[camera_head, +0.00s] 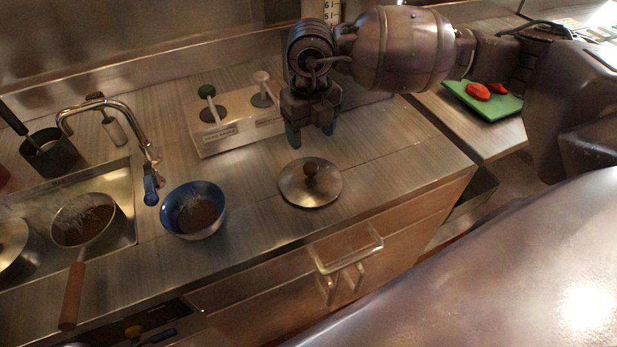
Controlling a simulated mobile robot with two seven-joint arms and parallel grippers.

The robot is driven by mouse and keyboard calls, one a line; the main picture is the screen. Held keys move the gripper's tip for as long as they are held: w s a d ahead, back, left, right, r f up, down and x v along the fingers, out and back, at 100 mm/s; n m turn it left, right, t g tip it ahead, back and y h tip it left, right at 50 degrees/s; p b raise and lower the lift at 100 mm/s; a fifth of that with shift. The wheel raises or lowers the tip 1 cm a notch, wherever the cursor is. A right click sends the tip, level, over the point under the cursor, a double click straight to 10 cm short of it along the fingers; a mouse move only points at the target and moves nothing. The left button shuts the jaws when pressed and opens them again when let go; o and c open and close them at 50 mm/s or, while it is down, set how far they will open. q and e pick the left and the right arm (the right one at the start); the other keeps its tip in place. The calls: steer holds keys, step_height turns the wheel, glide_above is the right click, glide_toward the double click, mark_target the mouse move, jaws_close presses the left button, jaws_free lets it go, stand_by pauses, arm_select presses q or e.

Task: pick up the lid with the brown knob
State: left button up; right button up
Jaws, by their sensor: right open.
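The lid (296,190) is a round metal disc lying flat on the steel counter near its front edge. Its brown knob (311,169) stands up from the middle. My right gripper (311,136) points down above the counter, behind the lid in the picture and apart from it. Its jaws are open, with nothing seen between them. My left gripper does not show.
A blue bowl (193,210) stands left of the lid. A pan (84,222) sits at the sink (122,190) with a faucet (113,103). A dispenser box (213,143) stands behind. A green board (487,107) with red pieces lies at the right. Counter right of the lid is clear.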

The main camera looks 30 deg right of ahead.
mark_target(311, 167)
step_height(311, 167, down, 11)
steer(key=shift+w+d+r+p, duration=0.1)
steer(key=shift+r+p, duration=0.1)
steer(key=shift+p, duration=0.1)
steer(key=c, duration=1)
steer(key=shift+c, duration=0.2)
steer(key=shift+r, duration=0.15)
